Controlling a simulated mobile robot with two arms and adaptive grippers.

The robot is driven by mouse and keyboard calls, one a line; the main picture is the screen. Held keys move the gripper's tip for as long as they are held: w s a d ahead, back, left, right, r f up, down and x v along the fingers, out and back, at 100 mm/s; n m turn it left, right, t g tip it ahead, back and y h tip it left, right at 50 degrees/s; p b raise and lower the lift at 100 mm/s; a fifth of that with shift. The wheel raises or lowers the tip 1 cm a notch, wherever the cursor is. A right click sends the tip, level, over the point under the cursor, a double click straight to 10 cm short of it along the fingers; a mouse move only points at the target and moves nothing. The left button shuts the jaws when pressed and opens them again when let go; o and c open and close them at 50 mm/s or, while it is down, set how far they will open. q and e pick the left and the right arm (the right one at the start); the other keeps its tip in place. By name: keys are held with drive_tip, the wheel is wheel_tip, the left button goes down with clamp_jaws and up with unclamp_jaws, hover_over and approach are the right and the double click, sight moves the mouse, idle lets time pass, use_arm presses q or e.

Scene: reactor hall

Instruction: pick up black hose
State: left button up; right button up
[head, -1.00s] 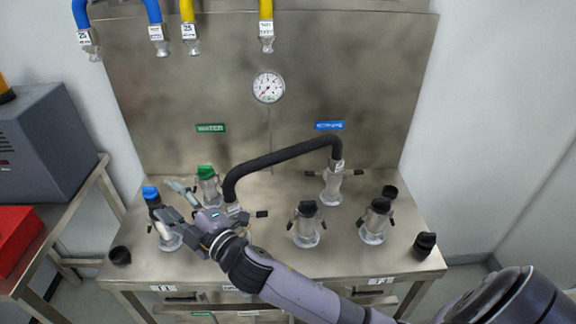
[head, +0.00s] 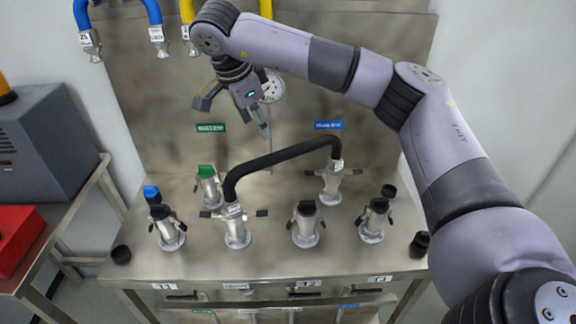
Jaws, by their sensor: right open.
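The black hose (head: 282,155) arches between two metal couplings on the steel bench. Its left end sits on a front coupling (head: 237,230) and its right end on a back coupling (head: 333,184) below the blue label. My right gripper (head: 236,120) is open and empty, above and behind the left part of the hose, in front of the back panel. Its fingers point down and are apart from the hose. My left gripper is not in view.
Several capped couplings stand around the hose, one with a green cap (head: 206,172). Loose caps lie on the bench (head: 150,277). Blue (head: 146,12) and yellow hoses hang at the top left. A pressure gauge (head: 273,88) is behind my gripper.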

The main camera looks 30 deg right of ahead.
sight(284, 151)
drive_tip(key=shift+h, duration=0.3)
drive_tip(key=p+x, duration=0.1)
drive_tip(key=x, duration=0.2)
drive_tip(key=d+p+x, duration=0.1)
drive_tip(key=x, duration=0.3)
drive_tip(key=p+x, duration=0.1)
drive_tip(key=x, duration=0.3)
drive_tip(key=shift+s+d+r, duration=0.15)
drive_tip(key=shift+d+r, duration=0.15)
drive_tip(key=shift+d, duration=0.15)
drive_tip(key=p+x, duration=0.3)
drive_tip(key=x, duration=0.1)
drive_tip(key=shift+d+f, duration=0.2)
drive_tip(key=shift+d, duration=0.15)
drive_tip(key=shift+d+f, duration=0.15)
drive_tip(key=shift+f, duration=0.35)
drive_tip(key=shift+r, duration=0.1)
clamp_jaws()
